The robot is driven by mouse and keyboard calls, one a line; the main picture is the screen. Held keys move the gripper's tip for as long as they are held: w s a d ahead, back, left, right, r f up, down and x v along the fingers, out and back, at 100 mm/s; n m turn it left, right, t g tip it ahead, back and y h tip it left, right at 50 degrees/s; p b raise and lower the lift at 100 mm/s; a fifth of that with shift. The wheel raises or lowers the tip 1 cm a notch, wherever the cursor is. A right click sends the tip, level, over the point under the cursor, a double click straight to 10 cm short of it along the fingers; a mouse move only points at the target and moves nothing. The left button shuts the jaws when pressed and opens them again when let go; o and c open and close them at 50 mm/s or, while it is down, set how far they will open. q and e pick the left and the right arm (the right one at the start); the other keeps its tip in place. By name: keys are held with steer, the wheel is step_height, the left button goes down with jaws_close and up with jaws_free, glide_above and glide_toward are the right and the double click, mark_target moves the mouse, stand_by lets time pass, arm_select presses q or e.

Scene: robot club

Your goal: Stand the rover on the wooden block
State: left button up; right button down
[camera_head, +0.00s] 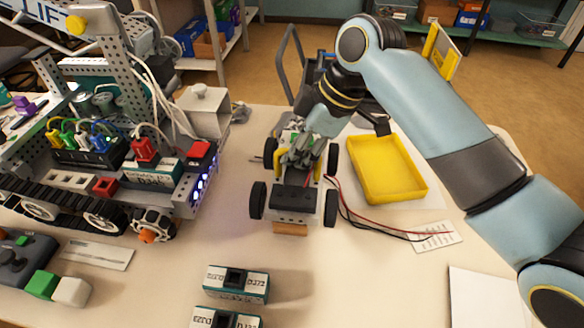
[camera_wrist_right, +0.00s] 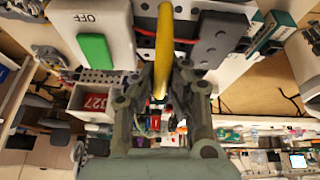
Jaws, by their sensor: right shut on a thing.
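The rover (camera_head: 292,196) is a small grey metal chassis with black wheels and a dark box at its near end, mid-table in the head view. The wooden block (camera_head: 290,228) shows as a brown strip under that near end; the rest is hidden. Whether the rover touches it or hangs just above, I cannot tell. My right gripper (camera_head: 303,150) comes down on the rover from above. In the right wrist view its fingers (camera_wrist_right: 161,88) are shut on a yellow bar of the rover (camera_wrist_right: 163,45). My left gripper is not in view.
A large tracked robot (camera_head: 95,165) stands close on the left. A yellow tray (camera_head: 388,195) lies to the right. Red and black wires (camera_head: 375,225) run from the rover towards a paper card (camera_head: 436,236). Labelled teal modules (camera_head: 237,284) lie in front, with bare table around them.

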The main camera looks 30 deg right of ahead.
mark_target(285, 182)
steer(key=shift+w+a+f, duration=0.25)
steer(key=shift+w+a, duration=0.15)
steer(key=shift+w, duration=0.05)
steer(key=shift+f, duration=2)
steer(key=shift+f, duration=0.6)
steer(key=c, duration=1.5)
jaws_free()
steer(key=shift+s, duration=0.15)
steer(key=shift+o, duration=0.2)
steer(key=shift+r, duration=0.25)
steer(key=v, duration=1.2)
steer(key=shift+r, duration=0.35)
